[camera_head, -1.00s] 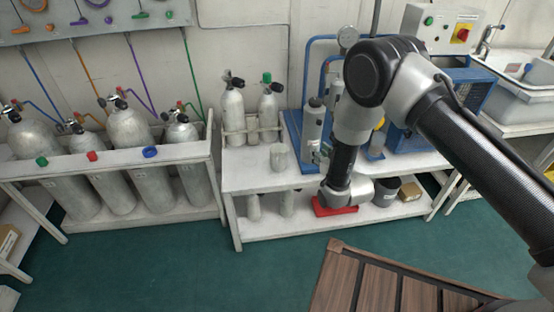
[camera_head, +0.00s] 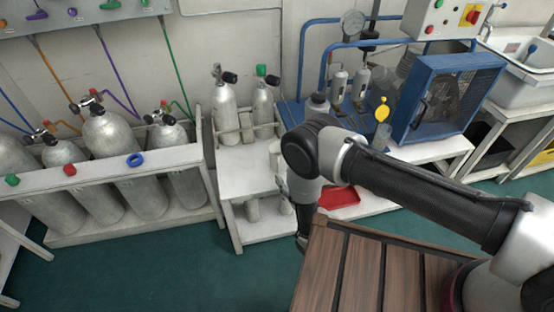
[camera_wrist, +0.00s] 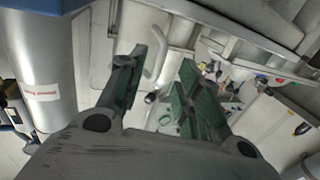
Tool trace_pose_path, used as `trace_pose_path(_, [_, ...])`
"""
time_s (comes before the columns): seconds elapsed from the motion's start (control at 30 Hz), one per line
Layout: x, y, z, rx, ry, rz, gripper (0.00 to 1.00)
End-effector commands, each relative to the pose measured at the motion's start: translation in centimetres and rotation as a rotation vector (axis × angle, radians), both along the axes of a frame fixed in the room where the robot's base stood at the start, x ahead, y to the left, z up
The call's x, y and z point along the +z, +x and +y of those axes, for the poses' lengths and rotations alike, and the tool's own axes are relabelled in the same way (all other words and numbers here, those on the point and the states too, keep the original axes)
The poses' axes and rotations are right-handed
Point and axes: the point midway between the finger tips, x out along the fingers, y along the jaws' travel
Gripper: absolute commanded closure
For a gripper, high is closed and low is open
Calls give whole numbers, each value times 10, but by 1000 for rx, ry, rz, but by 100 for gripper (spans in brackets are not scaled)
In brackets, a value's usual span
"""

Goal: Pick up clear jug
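The clear jug (camera_head: 275,156) stands on the white bench top, in front of two small grey cylinders. My arm hides its right part in the head view. In the wrist view, what looks like its pale curved handle (camera_wrist: 157,52) shows between my gripper's fingers, beyond their tips. My gripper (camera_wrist: 158,66) is open, with its two green-lined fingers apart and nothing between them. In the head view my arm's end hangs in front of the bench, and the fingers cannot be made out there.
A large grey cylinder (camera_wrist: 42,70) with a label stands close on the left in the wrist view. A red tray (camera_head: 338,197) lies on the lower shelf. A blue compressor cage (camera_head: 440,100) stands right on the bench. Tall cylinders (camera_head: 112,138) fill the left rack.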

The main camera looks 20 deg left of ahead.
Motion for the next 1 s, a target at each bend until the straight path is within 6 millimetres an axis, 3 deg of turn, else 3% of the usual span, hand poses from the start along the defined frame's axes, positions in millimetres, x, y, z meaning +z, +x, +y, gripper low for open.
trace_pose_path(0.23, [1, 24, 29, 0, 2, -1, 66])
trace_pose_path(0.53, [1, 28, 34, 0, 0, 0, 66])
trace_pose_path(0.73, [1, 28, 34, 0, 0, 0, 100])
trace_pose_path(1.0, [2, 28, 34, 0, 1, -1, 100])
